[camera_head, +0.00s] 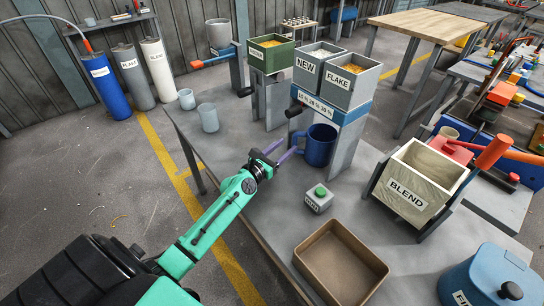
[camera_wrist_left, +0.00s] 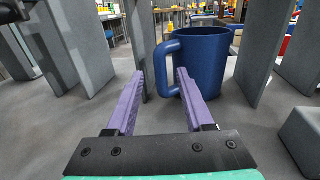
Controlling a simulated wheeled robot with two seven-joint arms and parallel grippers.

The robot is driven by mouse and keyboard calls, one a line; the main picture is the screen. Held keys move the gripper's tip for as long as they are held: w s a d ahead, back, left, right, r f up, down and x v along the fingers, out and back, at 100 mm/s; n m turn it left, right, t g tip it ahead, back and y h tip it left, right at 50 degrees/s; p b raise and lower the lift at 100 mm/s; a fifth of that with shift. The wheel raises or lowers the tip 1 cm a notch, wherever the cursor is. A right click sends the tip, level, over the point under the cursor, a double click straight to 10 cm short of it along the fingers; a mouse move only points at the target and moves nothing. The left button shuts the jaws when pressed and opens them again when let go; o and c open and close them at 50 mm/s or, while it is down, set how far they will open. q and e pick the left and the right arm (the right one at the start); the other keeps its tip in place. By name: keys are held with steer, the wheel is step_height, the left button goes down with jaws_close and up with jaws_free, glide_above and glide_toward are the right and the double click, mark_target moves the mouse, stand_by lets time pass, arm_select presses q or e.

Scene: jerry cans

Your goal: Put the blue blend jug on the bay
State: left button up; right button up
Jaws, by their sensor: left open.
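The blue jug (camera_head: 321,146) stands upright on the grey workbench (camera_head: 245,185), below the front of the hopper stand. Its handle faces my left gripper. In the left wrist view the jug (camera_wrist_left: 208,60) is ahead and right of centre, its handle in front of the fingers. My left gripper (camera_head: 280,150) is open and empty. Its purple fingers (camera_wrist_left: 160,85) point at the handle, apart from the jug as far as I can tell. No sign names a bay; the space under the hopper stand (camera_head: 333,108) is partly hidden by the jug. My right gripper is not in view.
Hoppers marked NEW (camera_head: 313,62) and FLAKE (camera_head: 350,80) stand above the jug. Grey uprights flank it. A small box with a green button (camera_head: 319,198), a brown tray (camera_head: 340,262) and a BLEND bin (camera_head: 417,185) are nearby. Pale cups (camera_head: 208,117) stand at the far left.

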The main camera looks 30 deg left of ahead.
arm_select(q)
steer(key=s, duration=0.2)
steer(key=s+a, duration=0.1)
steer(key=s, duration=0.2)
steer(key=s+b, duration=0.1)
steer(key=s, duration=0.1)
steer(key=shift+s+a, duration=0.25)
steer(key=shift+s, duration=0.4)
